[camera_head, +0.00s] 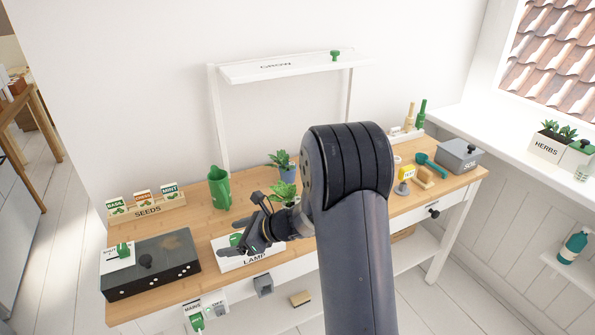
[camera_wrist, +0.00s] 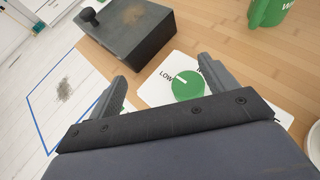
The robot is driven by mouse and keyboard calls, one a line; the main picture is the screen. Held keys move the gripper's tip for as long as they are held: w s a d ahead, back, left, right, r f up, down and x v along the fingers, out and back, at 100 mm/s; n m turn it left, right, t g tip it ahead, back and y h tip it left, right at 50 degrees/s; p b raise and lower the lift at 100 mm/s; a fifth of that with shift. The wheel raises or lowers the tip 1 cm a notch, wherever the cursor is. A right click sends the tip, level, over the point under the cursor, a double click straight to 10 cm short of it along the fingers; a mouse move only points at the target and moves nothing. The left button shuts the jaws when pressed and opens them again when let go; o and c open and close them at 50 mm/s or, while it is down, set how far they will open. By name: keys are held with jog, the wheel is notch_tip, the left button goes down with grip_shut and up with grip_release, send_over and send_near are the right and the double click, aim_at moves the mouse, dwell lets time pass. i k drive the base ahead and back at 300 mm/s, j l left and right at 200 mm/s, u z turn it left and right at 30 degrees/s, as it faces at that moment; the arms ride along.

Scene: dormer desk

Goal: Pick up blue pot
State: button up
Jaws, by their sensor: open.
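The blue pot (camera_head: 288,174) holds a small green plant and stands on the wooden desk towards its back, near the middle, in the head view. A second leafy plant (camera_head: 283,195) is just in front of it; its pot is mostly hidden by my arm. My gripper (camera_head: 234,240) is open and empty, low over the white lamp panel, to the left of and in front of the blue pot. In the wrist view my gripper (camera_wrist: 163,72) has its two fingers spread apart, with the green lamp knob (camera_wrist: 187,85) between and below them. The blue pot is not in the wrist view.
A green watering can (camera_head: 219,188) stands left of the pot. A dark box (camera_head: 150,268) is at the front left, with a seeds rack (camera_head: 148,208) behind it. The white grow shelf (camera_head: 290,70) spans above the back. A soil box (camera_head: 459,156) is at right.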

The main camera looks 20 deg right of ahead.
aim_at(288, 169)
jog(key=i+z, duration=0.45)
jog(key=i+j+z, duration=0.1)
jog(key=i+z, duration=0.2)
jog(key=z, duration=0.2)
